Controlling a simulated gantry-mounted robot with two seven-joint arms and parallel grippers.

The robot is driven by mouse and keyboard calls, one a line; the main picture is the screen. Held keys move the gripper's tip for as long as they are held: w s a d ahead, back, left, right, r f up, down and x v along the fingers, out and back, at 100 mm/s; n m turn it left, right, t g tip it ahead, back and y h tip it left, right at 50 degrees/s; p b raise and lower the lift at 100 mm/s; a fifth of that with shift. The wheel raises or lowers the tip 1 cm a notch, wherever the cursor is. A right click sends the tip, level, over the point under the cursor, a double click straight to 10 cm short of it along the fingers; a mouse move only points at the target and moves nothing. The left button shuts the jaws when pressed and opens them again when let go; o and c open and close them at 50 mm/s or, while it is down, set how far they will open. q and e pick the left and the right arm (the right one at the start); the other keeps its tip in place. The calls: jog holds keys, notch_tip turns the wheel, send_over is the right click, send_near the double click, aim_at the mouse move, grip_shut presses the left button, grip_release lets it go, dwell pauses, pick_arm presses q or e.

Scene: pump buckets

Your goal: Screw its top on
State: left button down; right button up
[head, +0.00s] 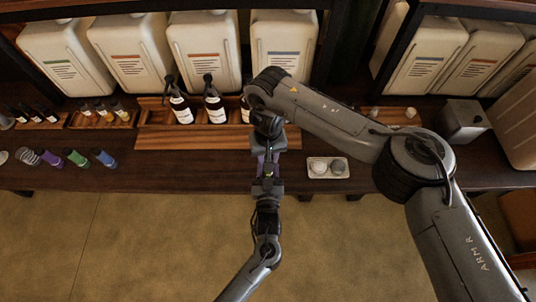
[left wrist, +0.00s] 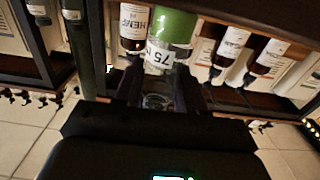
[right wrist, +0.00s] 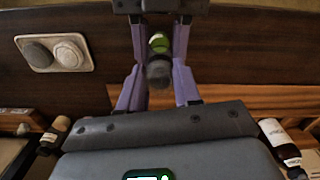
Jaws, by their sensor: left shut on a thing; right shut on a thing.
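My two grippers meet in front of the bench's front edge. My left gripper (head: 267,183) is below, and my right gripper (head: 267,158) with purple fingers is just above it. In the left wrist view a green bottle (left wrist: 174,25) with a white "75" label is between the left fingers. In the right wrist view a dark grey, rounded top (right wrist: 158,73) is between the purple fingers, in line with a small green part (right wrist: 159,42). I cannot tell whether the top touches the bottle's neck; the arms hide the join in the head view.
A wooden tray (head: 152,128) with dark pump bottles stands on the bench behind. A white dish (head: 328,176) with two round pieces lies to the right. Small coloured bottles (head: 76,158) lie at the left. Large white jugs (head: 130,55) fill the back. The floor in front is clear.

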jog(key=m, duration=0.5)
jog(key=o, duration=1)
jog(key=shift+r, duration=0.1)
jog(key=shift+r, duration=2.15)
jog(key=shift+c, duration=0.3)
